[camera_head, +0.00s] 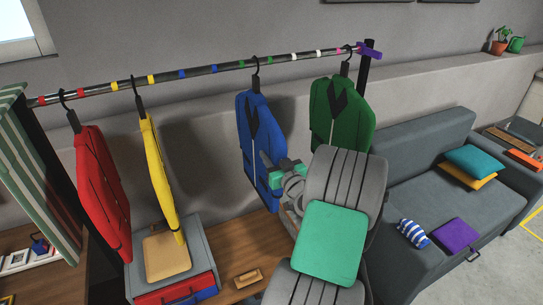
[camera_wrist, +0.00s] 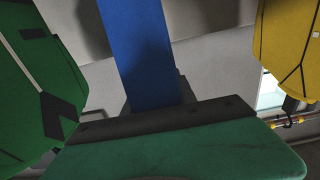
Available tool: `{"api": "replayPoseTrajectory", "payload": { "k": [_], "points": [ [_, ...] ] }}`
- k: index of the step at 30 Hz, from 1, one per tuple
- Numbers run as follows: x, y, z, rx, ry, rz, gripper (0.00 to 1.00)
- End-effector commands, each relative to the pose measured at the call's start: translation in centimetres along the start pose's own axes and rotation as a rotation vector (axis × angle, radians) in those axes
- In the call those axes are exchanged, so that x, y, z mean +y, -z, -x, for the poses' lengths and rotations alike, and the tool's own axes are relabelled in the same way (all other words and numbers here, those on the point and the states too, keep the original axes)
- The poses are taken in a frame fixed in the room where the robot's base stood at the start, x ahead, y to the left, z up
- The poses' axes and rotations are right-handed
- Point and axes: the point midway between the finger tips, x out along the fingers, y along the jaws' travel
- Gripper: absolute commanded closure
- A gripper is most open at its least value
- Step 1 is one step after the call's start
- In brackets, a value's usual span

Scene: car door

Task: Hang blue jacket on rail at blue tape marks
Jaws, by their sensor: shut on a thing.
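The blue jacket (camera_head: 262,130) is upright on a black hanger whose hook (camera_head: 256,62) meets the rail (camera_head: 225,67) between the two green tape marks. The blue tape marks (camera_head: 198,72) are farther left on the rail, between the yellow and blue jackets, with no hook between them. My gripper (camera_head: 272,170) is shut on the blue jacket at its lower right edge. In the wrist view the jacket shows as a blue strip (camera_wrist: 138,50) beyond my gripper's dark and green body, which hides the fingertips.
A red jacket (camera_head: 100,190) and a yellow jacket (camera_head: 160,175) hang to the left. A green jacket (camera_head: 342,115) hangs close on the right, behind my arm. A grey box (camera_head: 200,255) stands below the yellow jacket. The rail between yellow and blue jackets is free.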

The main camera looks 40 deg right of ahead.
Motion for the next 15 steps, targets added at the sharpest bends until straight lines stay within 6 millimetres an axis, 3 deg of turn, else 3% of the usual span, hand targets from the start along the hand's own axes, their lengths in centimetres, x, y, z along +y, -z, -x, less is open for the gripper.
{"api": "replayPoseTrajectory", "payload": {
  "k": [15],
  "points": [
    [0.0,1.0,-0.1,0.006,0.0,0.002,1.0]
  ]
}}
